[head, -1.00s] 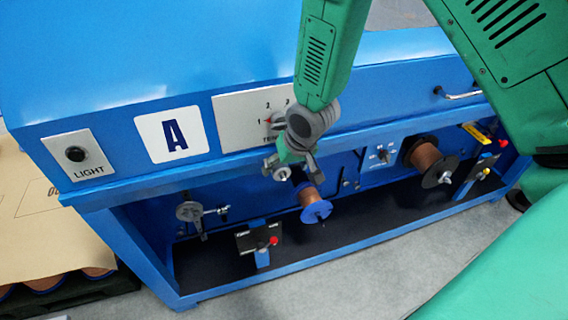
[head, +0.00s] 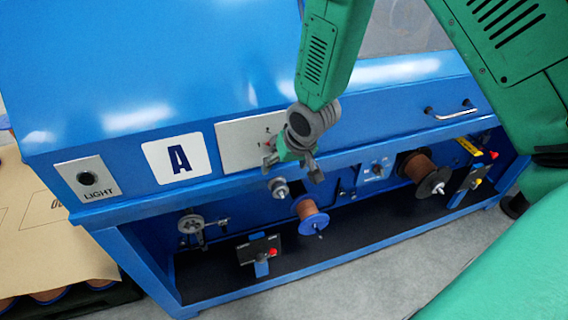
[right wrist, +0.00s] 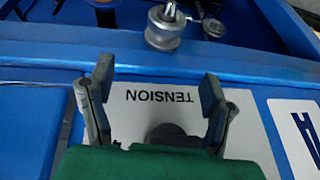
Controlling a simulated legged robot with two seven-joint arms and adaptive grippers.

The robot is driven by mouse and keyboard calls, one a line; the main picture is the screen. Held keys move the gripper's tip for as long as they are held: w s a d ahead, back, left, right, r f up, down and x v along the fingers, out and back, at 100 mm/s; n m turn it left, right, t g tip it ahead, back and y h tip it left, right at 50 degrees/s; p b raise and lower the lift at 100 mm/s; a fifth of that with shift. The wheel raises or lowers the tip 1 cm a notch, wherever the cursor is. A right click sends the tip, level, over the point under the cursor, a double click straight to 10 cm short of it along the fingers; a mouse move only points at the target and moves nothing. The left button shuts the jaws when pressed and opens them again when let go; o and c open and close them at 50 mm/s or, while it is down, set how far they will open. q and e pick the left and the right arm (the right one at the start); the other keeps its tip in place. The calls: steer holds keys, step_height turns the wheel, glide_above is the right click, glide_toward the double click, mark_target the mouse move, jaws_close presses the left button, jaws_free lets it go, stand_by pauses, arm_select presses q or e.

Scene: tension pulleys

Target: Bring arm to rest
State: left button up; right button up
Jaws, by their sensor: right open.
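My right gripper (head: 292,170) hangs in front of the blue machine (head: 110,120), at the white tension panel (head: 240,142), and partly covers it. In the right wrist view its two fingers (right wrist: 155,85) are spread apart with nothing between them. The word TENSION on the panel (right wrist: 158,97) shows upside down between them, with a dark round knob (right wrist: 168,134) partly hidden by my gripper. A metal pulley (head: 279,188) sits just below the gripper in the head view, and beyond the fingertips in the wrist view (right wrist: 165,27). My left gripper is not in view.
Below the machine's ledge are a copper spool with blue flanges (head: 312,216), a dark-flanged copper spool (head: 424,172), a grey wheel (head: 191,224) and a red-knobbed bracket (head: 260,252). A handle (head: 452,112) juts out at the right. Grey floor (head: 400,270) lies in front.

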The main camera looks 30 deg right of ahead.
steer(key=shift+a, duration=0.15)
steer(key=shift+s, duration=0.1)
steer(key=s+f+n+g+b, duration=0.1)
steer(key=s+f, duration=0.5)
steer(key=s, duration=0.3)
steer(key=s+a+f+n+g+b, duration=0.1)
steer(key=s+f, duration=0.5)
steer(key=s, duration=0.4)
steer(key=s+f+n+g+b, duration=0.1)
steer(key=s+f+g+b, duration=0.1)
steer(key=s+f, duration=0.4)
steer(key=s, duration=0.3)
steer(key=shift+s+a+f+n, duration=0.2)
steer(key=shift+s+n, duration=0.1)
steer(key=shift+w, duration=0.1)
